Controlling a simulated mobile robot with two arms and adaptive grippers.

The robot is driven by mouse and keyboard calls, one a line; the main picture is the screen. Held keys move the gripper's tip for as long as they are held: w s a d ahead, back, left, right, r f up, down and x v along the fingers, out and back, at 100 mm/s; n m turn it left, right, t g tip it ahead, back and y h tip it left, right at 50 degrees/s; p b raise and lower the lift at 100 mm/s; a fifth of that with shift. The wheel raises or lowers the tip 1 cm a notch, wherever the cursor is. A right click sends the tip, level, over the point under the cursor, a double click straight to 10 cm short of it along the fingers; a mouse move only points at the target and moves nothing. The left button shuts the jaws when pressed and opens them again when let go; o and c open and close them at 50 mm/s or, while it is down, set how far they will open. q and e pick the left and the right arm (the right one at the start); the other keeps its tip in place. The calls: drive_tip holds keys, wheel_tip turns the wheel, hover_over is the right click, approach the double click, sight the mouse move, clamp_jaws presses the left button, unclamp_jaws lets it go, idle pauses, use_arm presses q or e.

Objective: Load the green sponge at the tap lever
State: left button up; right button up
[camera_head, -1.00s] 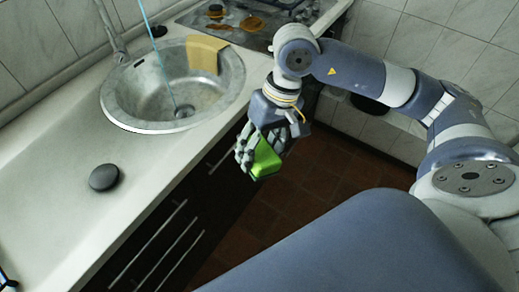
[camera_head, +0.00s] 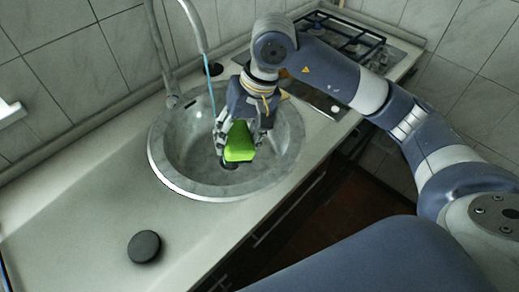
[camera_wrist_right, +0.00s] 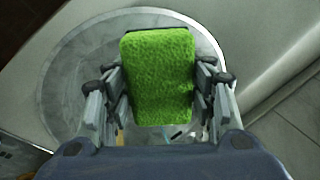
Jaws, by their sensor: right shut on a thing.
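The green sponge (camera_head: 239,142) is held between the fingers of my right gripper (camera_head: 243,130), over the round metal sink basin (camera_head: 180,150). In the right wrist view the sponge (camera_wrist_right: 158,75) fills the space between the two fingers (camera_wrist_right: 157,95), with the sink rim (camera_wrist_right: 52,85) behind it. The tap spout (camera_head: 196,25) rises behind the sink, and a thin blue stream (camera_head: 209,85) falls from it, close to the left of my right gripper. The tap lever cannot be made out clearly. My left gripper is not in view.
A black round disc (camera_head: 144,247) lies on the pale counter (camera_head: 85,205) in front of the sink. A stove (camera_head: 345,40) stands at the back right. The counter left of the sink is mostly clear. A tiled wall (camera_head: 75,70) bounds the back.

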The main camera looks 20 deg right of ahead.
drive_tip(key=w+a+r, duration=0.2)
drive_tip(key=r, duration=0.1)
drive_tip(key=shift+p, duration=0.4)
drive_tip(key=shift+w+a+r+m, duration=0.15)
drive_tip(key=shift+w+r+m, duration=0.15)
drive_tip(key=shift+w, duration=0.1)
use_arm(q)
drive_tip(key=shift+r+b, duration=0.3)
drive_tip(key=shift+b, duration=0.15)
use_arm(e)
drive_tip(key=w+d+f, duration=0.2)
drive_tip(key=w, duration=1.1)
drive_tip(key=shift+w+f, duration=0.25)
drive_tip(key=shift+f, duration=0.15)
drive_tip(key=shift+d, duration=0.15)
